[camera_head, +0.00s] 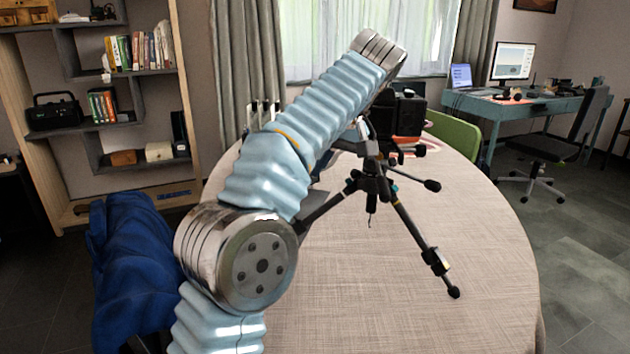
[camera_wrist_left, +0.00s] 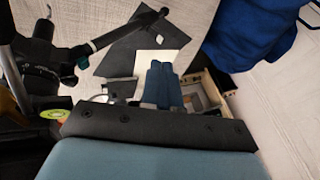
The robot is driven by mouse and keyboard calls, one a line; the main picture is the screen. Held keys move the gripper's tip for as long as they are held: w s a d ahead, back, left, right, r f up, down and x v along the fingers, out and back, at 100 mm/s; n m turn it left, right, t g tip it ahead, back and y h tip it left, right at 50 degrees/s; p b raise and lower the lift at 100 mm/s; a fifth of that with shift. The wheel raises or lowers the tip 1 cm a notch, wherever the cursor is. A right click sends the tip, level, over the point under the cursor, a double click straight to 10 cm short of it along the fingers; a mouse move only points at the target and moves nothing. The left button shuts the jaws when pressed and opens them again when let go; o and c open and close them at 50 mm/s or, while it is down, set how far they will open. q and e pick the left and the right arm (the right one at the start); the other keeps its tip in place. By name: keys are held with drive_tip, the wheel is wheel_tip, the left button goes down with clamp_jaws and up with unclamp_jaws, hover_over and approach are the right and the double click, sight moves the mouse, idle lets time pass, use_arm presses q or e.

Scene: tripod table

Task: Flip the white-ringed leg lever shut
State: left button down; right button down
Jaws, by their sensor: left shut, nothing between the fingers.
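The black tripod (camera_head: 370,185) stands on the round table, partly hidden behind my left arm. Its front right leg has a lever clamp (camera_head: 435,261) low down, near the foot. In the left wrist view, a leg (camera_wrist_left: 115,36) runs from the tripod's hub (camera_wrist_left: 38,55) at upper left to a dark clamp (camera_wrist_left: 150,14). A teal band shows near the hub. The head view hides this gripper.
The table (camera_head: 450,200) is clear at the front and right. A dark flat sheet (camera_wrist_left: 118,60) and an open wooden box (camera_wrist_left: 197,77) lie by the fingers. A blue draped chair (camera_head: 135,265) stands at left, a green chair (camera_head: 455,134) behind.

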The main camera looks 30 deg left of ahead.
use_arm(q)
drive_tip(key=shift+w, duration=0.5)
use_arm(e)
drive_tip(key=shift+w, duration=0.5)
use_arm(q)
hover_over(296, 222)
drive_tip(key=f, duration=0.8)
drive_tip(key=shift+w+d+f, duration=0.2)
drive_tip(key=shift+d+f, duration=0.05)
drive_tip(key=shift+f, duration=0.1)
use_arm(e)
drive_tip(key=shift+f, duration=0.15)
use_arm(q)
drive_tip(key=shift+s+a+t+h+b, duration=0.25)
drive_tip(key=shift+h+b, duration=0.2)
drive_tip(key=shift+h, duration=0.25)
use_arm(e)
drive_tip(key=shift+f, duration=0.25)
use_arm(q)
drive_tip(key=shift+t, duration=0.25)
